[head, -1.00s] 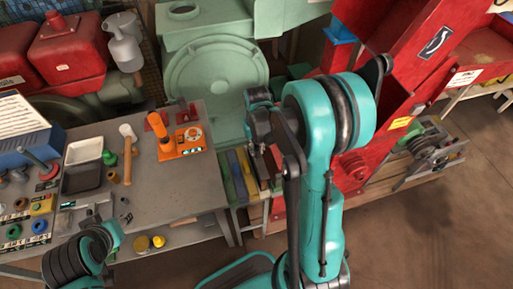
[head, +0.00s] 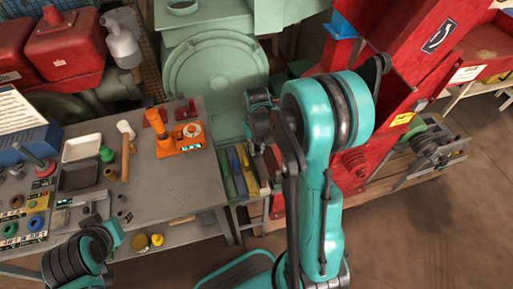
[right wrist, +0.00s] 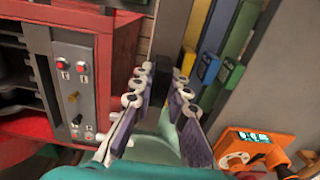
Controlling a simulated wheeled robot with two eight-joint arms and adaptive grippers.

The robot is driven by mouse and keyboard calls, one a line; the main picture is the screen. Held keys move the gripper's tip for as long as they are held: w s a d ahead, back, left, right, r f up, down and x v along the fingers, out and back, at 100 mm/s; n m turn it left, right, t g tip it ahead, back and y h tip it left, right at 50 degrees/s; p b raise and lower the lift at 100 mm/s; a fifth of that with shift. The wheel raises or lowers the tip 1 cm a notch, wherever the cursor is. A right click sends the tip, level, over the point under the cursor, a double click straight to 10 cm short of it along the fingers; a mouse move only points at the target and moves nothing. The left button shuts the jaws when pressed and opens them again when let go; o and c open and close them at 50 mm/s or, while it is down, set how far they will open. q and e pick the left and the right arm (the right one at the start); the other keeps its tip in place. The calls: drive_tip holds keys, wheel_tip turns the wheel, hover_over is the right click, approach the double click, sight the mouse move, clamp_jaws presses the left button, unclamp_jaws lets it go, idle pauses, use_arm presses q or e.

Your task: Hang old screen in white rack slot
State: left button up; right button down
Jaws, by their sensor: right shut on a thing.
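My right gripper (right wrist: 165,112) shows in the right wrist view, its two padded fingers closed around a dark narrow piece (right wrist: 180,84). I take this for part of the old screen, seen nearly edge-on; a grey flat strip (right wrist: 174,35) extends beyond it. Whether the screen touches the slot cannot be told.
The workbench (head: 180,190) holds an orange device (head: 180,140), a mallet (head: 126,150) and trays. The red machine (head: 400,70) stands close right of my right arm; its control panel (right wrist: 78,80) is near the fingers. A green machine (head: 215,80) stands behind.

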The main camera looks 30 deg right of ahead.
drive_tip(key=shift+f+b, duration=2.3)
drive_tip(key=shift+f, duration=0.6)
drive_tip(key=shift+f, duration=1.05)
drive_tip(key=c, duration=1.4)
unclamp_jaws()
wheel_tip(320, 180, up, 12)
drive_tip(key=s+a+r+n+t, duration=0.1)
drive_tip(key=s+a+r+t, duration=0.1)
drive_tip(key=s+a, duration=0.1)
drive_tip(key=s+a+r+n+t, duration=0.1)
drive_tip(key=s+a+r+t, duration=0.1)
drive_tip(key=s+a, duration=0.2)
drive_tip(key=s+a+r+t, duration=0.2)
drive_tip(key=s+a+t, duration=0.1)
drive_tip(key=s, duration=0.1)
drive_tip(key=shift+a+r+n, duration=0.3)
drive_tip(key=shift+r+n, duration=0.1)
